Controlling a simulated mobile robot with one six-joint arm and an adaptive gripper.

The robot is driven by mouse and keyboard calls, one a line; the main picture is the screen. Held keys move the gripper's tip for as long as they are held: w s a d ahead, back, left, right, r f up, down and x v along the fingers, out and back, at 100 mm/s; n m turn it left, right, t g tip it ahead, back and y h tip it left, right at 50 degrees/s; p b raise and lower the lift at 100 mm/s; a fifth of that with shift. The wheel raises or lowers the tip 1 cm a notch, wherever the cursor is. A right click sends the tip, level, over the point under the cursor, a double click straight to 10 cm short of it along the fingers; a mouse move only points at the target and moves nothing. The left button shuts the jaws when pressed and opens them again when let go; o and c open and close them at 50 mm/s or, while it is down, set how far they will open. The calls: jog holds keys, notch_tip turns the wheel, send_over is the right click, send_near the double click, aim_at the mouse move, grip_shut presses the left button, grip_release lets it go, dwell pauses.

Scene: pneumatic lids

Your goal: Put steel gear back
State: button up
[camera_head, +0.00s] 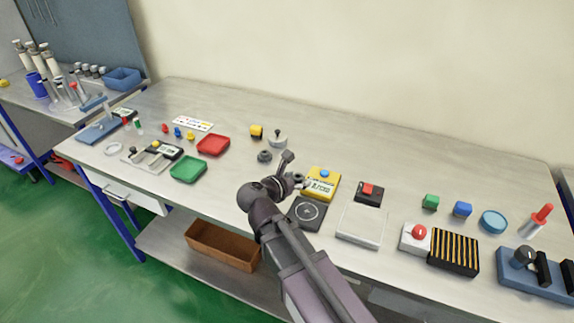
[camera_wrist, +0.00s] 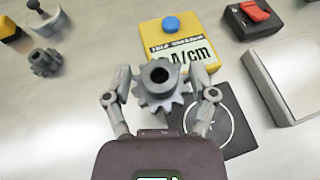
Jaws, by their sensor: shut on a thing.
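My gripper (camera_wrist: 160,84) is shut on a grey steel gear (camera_wrist: 158,98) with a round hub and a dark bore, one finger on each side. In the head view my gripper (camera_head: 298,183) is over the bench, just left of the yellow meter; my arm hides most of the gear there. A second, darker gear (camera_wrist: 44,62) lies on the bench to the left, apart from my gripper; it also shows in the head view (camera_head: 264,156). I cannot tell how high the held gear is above the bench.
A yellow meter (camera_head: 321,184) with a blue knob and a black pad with a white ring (camera_head: 306,213) lie beside my gripper. A pale plate (camera_head: 361,226) and a red-switch box (camera_head: 368,193) are to the right. Red (camera_head: 213,145) and green (camera_head: 188,168) trays stand left.

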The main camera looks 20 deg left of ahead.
jog(key=shift+a, duration=0.1)
jog(key=shift+d+f+b, duration=0.5)
jog(key=shift+f+b, duration=0.2)
jog(key=shift+b, duration=0.05)
jog(key=shift+r, duration=0.1)
jog(key=w+a, duration=0.2)
jog(key=w, duration=0.2)
jog(key=w+a+f, duration=0.1)
jog(key=w+a, duration=0.2)
jog(key=w, duration=0.1)
jog(key=w+a+b, duration=0.1)
jog(key=w+a, duration=0.1)
jog(key=w, duration=0.2)
jog(key=shift+w+a+f, duration=0.2)
jog(key=shift+a, duration=0.2)
jog(key=shift+w+a, duration=0.35)
jog(key=shift+w, duration=0.15)
jog(key=shift+f+b, duration=0.4)
jog(key=shift+b, duration=0.1)
notch_tip(320, 180, down, 3)
jog(key=b, duration=0.3)
